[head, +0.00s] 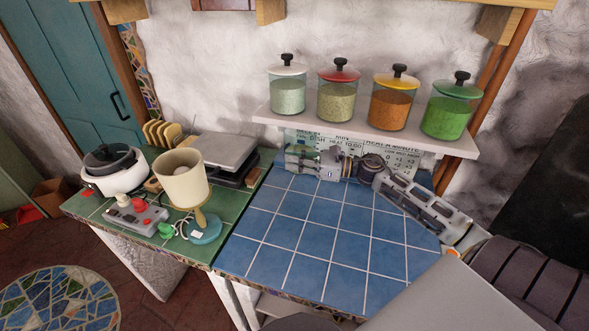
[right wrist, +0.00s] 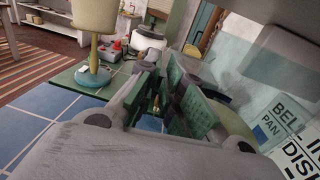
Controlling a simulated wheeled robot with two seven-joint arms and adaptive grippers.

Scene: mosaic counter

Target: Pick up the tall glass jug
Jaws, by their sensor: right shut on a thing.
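My right gripper (head: 305,160) reaches in from the lower right to the back of the blue-tiled counter, below the wall shelf. In the right wrist view its green-padded fingers (right wrist: 172,90) are close together, shut on a clear pale glass thing, which I take to be the tall glass jug (right wrist: 228,62). The glass spreads behind and to the right of the fingers. Its full outline and base cannot be made out, and in the head view it is barely visible against the sign. My left gripper is not in view.
A white shelf (head: 365,131) with several lidded jars hangs just above the gripper. A lettered sign (head: 408,158) stands behind it. A cream lamp (head: 183,186), a controller box (head: 136,217), a white cooker (head: 113,179) and a scale (head: 223,151) occupy the green tiles. The blue tiles (head: 310,235) are clear.

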